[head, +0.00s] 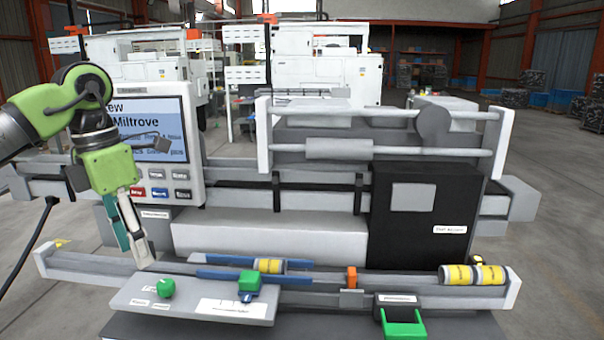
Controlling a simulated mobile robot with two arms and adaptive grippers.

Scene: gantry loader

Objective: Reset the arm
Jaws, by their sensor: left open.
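My left arm comes in from the left, with a green wrist. My left gripper (138,240) points down in front of the machine's control panel, above the left part of the front rail. Its fingers are apart and nothing shows between them. The control panel (157,150) has a screen and rows of red, blue, grey and dark buttons below it. My arm covers the panel's left edge. My right gripper is not in view.
A grey shelf (189,306) in front carries a green knob (166,287) and a green-and-blue part (249,285). A black door (421,215) and a green handle (404,329) are at right.

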